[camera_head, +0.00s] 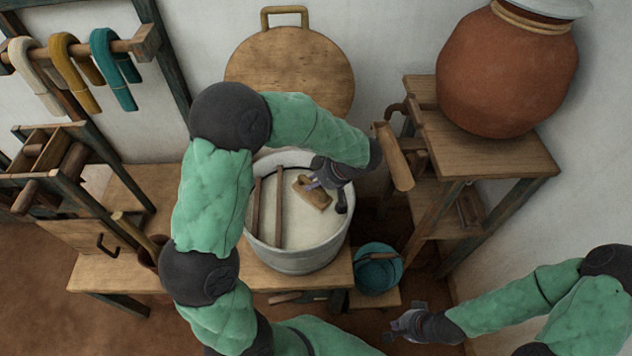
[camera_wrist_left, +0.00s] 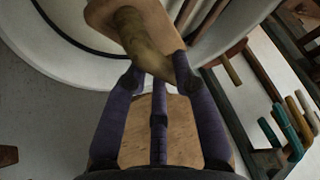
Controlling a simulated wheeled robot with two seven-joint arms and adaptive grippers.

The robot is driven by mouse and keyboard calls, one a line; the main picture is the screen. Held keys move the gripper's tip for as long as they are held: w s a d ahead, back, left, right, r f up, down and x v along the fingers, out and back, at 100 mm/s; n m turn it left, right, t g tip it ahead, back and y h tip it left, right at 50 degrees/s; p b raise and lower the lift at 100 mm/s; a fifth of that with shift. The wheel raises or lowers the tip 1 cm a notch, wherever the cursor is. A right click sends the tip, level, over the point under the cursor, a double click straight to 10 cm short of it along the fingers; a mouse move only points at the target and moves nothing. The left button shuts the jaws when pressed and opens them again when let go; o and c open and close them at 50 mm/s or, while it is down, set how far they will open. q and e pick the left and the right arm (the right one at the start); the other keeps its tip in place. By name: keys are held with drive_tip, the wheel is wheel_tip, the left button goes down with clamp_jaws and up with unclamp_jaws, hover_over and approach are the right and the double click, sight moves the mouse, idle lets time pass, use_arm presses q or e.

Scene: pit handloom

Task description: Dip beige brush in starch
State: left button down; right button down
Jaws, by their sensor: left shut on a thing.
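The beige brush (camera_head: 313,193) has a wooden block and a short rounded handle. My left gripper (camera_head: 318,183) is shut on that handle, inside the rim of the large pale pot. The wrist view shows the brush (camera_wrist_left: 135,30) with its handle between the dark fingers of my left gripper (camera_wrist_left: 158,75). The pot (camera_head: 297,262) holds whitish starch (camera_head: 298,230). The brush is over the starch at the pot's right side; I cannot tell whether its underside touches it, as the bristles are hidden. My right gripper (camera_head: 406,322) is empty and appears open, low at the right.
Two wooden bars (camera_head: 279,205) lie across the pot. A teal bucket (camera_head: 378,270) stands at its lower right. A round wooden lid (camera_head: 290,72) leans behind. A clay jar (camera_head: 505,75) stands on a stand (camera_head: 500,160) at right. Yarn hanks (camera_head: 75,75) hang at left.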

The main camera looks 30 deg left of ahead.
use_arm(q)
wheel_tip(320, 180, down, 3)
drive_tip(key=b, duration=0.2)
drive_tip(key=shift+f+b, duration=0.15)
drive_tip(key=shift+b, duration=0.25)
drive_tip(key=shift+f, duration=2.8)
drive_tip(key=shift+r, duration=0.1)
drive_tip(key=shift+r+p, duration=2.9)
drive_tip(key=shift+r, duration=4.55)
